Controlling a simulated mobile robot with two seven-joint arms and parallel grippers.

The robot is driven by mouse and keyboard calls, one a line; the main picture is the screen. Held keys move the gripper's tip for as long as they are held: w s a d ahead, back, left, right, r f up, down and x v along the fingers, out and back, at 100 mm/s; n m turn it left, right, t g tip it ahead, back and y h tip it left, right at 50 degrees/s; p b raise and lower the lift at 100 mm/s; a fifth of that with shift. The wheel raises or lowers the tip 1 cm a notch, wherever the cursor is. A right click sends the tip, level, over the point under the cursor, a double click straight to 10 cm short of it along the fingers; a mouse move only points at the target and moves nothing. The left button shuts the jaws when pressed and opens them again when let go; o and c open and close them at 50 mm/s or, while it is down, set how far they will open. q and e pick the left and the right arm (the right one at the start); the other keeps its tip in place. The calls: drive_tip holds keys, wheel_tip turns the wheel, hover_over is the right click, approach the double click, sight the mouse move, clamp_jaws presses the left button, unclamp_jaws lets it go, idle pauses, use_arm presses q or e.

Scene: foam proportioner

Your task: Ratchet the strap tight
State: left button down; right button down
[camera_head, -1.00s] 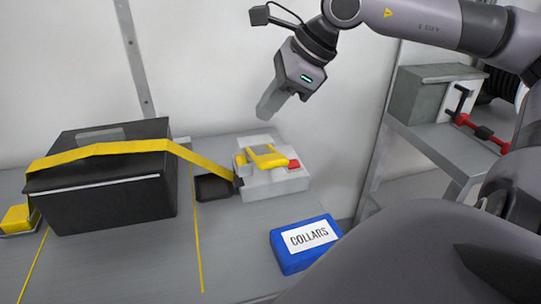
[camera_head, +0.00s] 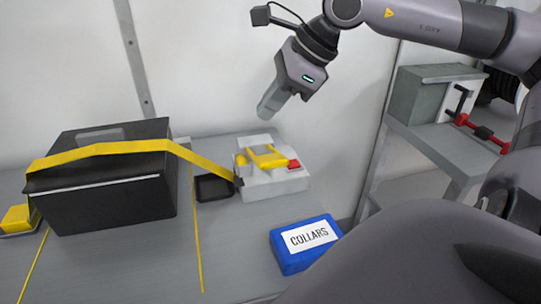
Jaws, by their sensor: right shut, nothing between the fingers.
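A yellow strap (camera_head: 100,149) runs over the top of a black case (camera_head: 106,201) and down to a ratchet on the right. The ratchet (camera_head: 268,171) is a light grey block with a yellow handle (camera_head: 268,157) and a red part (camera_head: 294,164). The strap looks fairly straight between case and ratchet. My right gripper (camera_head: 268,112) is shut and empty, above the ratchet and apart from it, in front of the wall. My left gripper is not in view.
A blue box labelled COLLARS (camera_head: 304,244) sits at the front right of the grey bench (camera_head: 130,268). A small black tray (camera_head: 214,188) lies left of the ratchet. A yellow block (camera_head: 17,218) is at the far left. A shelf (camera_head: 435,140) with a grey box stands at the right.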

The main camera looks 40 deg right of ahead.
sight(273, 155)
use_arm(q)
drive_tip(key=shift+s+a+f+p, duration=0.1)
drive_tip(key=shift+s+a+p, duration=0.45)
drive_tip(key=shift+p, duration=0.6)
use_arm(e)
drive_tip(key=r+n, duration=0.1)
drive_tip(key=n, duration=0.4)
drive_tip(key=w+r+n, duration=0.1)
drive_tip(key=n, duration=0.5)
drive_tip(key=r+n, duration=0.1)
drive_tip(key=n, duration=0.4)
drive_tip(key=shift+w+d+r+n+h, duration=0.15)
drive_tip(key=shift+d+r+n+h, duration=0.1)
drive_tip(key=shift+d+n+h, duration=0.15)
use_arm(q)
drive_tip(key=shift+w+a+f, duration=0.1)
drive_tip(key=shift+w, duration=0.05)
use_arm(e)
drive_tip(key=shift+f, duration=0.1)
